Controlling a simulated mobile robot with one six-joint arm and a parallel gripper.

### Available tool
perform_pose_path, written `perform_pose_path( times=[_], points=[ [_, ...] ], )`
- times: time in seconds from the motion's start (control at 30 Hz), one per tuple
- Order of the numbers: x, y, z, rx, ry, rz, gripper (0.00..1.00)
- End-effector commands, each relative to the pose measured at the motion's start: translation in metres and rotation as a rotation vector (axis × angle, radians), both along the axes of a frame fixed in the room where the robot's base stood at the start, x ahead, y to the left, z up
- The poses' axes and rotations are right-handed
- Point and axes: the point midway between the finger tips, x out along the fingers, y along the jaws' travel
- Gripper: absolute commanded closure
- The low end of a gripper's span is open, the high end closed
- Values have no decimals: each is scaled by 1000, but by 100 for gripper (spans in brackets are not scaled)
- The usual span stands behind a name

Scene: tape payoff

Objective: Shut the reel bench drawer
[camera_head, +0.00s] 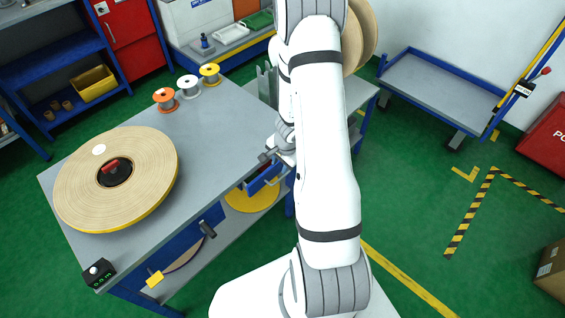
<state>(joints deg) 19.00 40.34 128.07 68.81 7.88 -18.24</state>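The reel bench (215,125) has a grey top and a blue frame. Its blue drawer (262,183) sticks out from the bench's right-hand side, below the top, and is at least partly open. Something dark and red shows inside it. My gripper (272,156) is close to the drawer, just above it in the picture, by the bench edge. My white arm hides part of the drawer area and the wrist. I cannot tell whether the gripper touches the drawer or whether its fingers are open.
A large tape reel (150,165) lies on the bench, with three small spools (188,86) at its back edge. A yellow disc (250,198) sits on the lower shelf below the drawer. A blue cart (440,88) stands at the back right.

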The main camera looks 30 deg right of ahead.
Motion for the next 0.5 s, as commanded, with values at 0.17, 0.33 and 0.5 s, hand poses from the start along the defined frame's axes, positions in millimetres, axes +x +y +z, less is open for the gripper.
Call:
perform_pose_path(
  times=[0.17,0.33,0.5],
  points=[
    [-3,-6,-14,-7,18,-40,69],
    [1,-4,-42,-7,18,-39,69],
    [6,-2,-67,-6,17,-39,69]
  ],
)
